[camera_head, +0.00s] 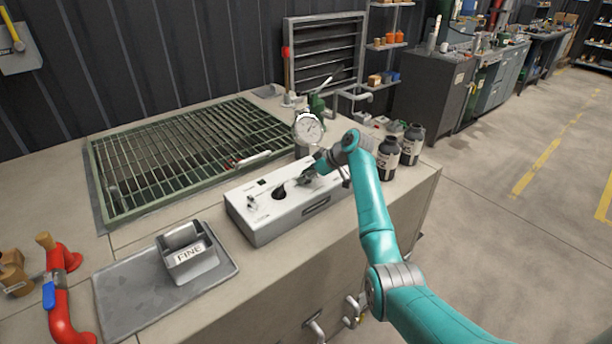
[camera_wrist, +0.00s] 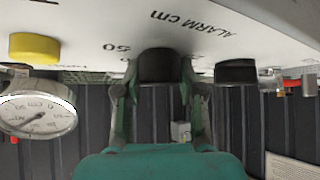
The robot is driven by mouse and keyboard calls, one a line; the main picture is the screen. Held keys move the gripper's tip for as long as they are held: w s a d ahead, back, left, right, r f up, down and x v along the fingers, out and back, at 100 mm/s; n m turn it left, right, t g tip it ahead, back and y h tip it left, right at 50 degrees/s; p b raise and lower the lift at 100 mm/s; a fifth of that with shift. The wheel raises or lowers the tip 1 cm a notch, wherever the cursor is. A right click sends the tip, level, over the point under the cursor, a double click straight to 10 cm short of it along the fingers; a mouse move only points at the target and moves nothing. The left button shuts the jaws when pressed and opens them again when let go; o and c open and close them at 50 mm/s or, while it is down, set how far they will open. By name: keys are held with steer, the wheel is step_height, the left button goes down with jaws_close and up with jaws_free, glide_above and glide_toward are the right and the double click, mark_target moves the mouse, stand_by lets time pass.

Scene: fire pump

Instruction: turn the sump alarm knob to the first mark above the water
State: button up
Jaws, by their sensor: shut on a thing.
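The pale control box (camera_head: 262,228) sits on the bench in the head view, and its panel shows close up in the wrist view. My gripper (camera_wrist: 160,84) is shut on the black alarm knob (camera_wrist: 160,66), one finger on each side. The panel label "ALARM cm" (camera_wrist: 187,22) and a "50" mark (camera_wrist: 118,47) appear inverted; other marks are partly hidden by the knob, and I cannot read its pointer. In the head view my gripper (camera_head: 308,177) covers this knob.
Another black knob (camera_wrist: 236,72) and a yellow button (camera_wrist: 34,47) flank the held knob. The green-framed sump grating (camera_head: 150,165) lies behind the box. Dark bottles (camera_head: 388,160) stand close right of my gripper. A "FINE" holder (camera_head: 188,262) and red pipe (camera_head: 62,290) are at left.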

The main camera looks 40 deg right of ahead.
steer(key=n+g+y, duration=0.1)
steer(key=n, duration=0.1)
steer(key=n+g+y, duration=0.1)
steer(key=n, duration=0.2)
steer(key=shift+g+y, duration=0.3)
steer(key=shift+y, duration=0.1)
steer(key=shift+n, duration=0.4)
steer(key=shift+n+g+y, duration=0.4)
steer(key=shift+g, duration=0.1)
steer(key=o, duration=1.2)
steer(key=shift+c, duration=0.2)
steer(key=v, duration=1.2)
